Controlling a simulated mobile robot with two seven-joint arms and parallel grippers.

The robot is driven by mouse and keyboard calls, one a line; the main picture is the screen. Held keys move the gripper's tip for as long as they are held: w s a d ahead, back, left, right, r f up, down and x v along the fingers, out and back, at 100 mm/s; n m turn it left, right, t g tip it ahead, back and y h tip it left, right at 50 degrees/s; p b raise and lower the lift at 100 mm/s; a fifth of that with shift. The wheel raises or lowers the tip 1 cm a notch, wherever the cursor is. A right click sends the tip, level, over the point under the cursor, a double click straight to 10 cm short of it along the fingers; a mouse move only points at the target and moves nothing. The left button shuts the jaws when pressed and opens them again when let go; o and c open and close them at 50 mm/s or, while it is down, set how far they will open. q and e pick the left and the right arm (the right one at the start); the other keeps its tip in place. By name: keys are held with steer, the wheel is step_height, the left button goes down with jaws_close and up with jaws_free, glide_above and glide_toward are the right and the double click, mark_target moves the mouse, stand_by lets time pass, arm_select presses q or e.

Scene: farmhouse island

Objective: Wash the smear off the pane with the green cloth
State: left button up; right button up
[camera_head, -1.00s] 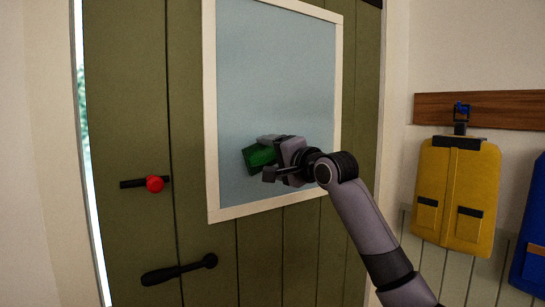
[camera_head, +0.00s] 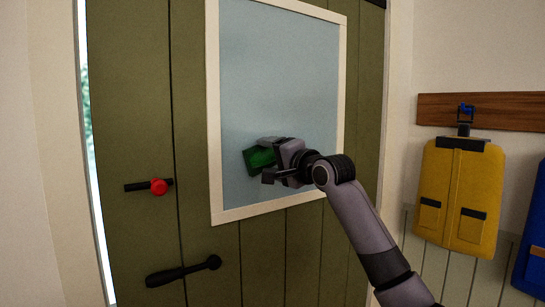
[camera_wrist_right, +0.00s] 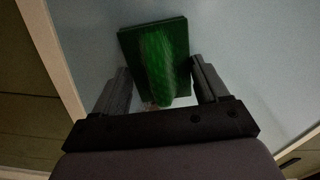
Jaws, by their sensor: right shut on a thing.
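The pane (camera_head: 278,80) is a pale blue-grey panel in a cream frame on a green plank door. My right gripper (camera_head: 268,162) is at the lower middle of the pane, shut on the green cloth (camera_head: 257,158). In the right wrist view the green cloth (camera_wrist_right: 153,55) shows as a dark green pad with a brighter middle, between the fingers and against or very near the pane (camera_wrist_right: 230,40). I cannot tell if it touches. No smear stands out; the cloth and gripper hide part of the pane. My left gripper is not in view.
The door has a black bolt with a red knob (camera_head: 158,187) and a black handle (camera_head: 183,271) at left. A yellow bag (camera_head: 459,195) hangs from a wooden rail (camera_head: 500,111) at right, with a blue bag (camera_head: 533,240) beside it.

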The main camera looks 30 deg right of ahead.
steer(key=shift+w+a+p, duration=0.1)
steer(key=shift+w+p, duration=0.25)
steer(key=shift+w+d, duration=0.1)
steer(key=shift+d, duration=1.6)
steer(key=w+d, duration=0.2)
steer(key=d, duration=1.1)
steer(key=shift+d, duration=0.15)
steer(key=shift+s+a, duration=0.35)
steer(key=shift+a, duration=2.45)
steer(key=shift+s+a, duration=0.4)
steer(key=shift+a, duration=2.4)
steer(key=shift+s+a, duration=0.35)
steer(key=shift+a, duration=2.45)
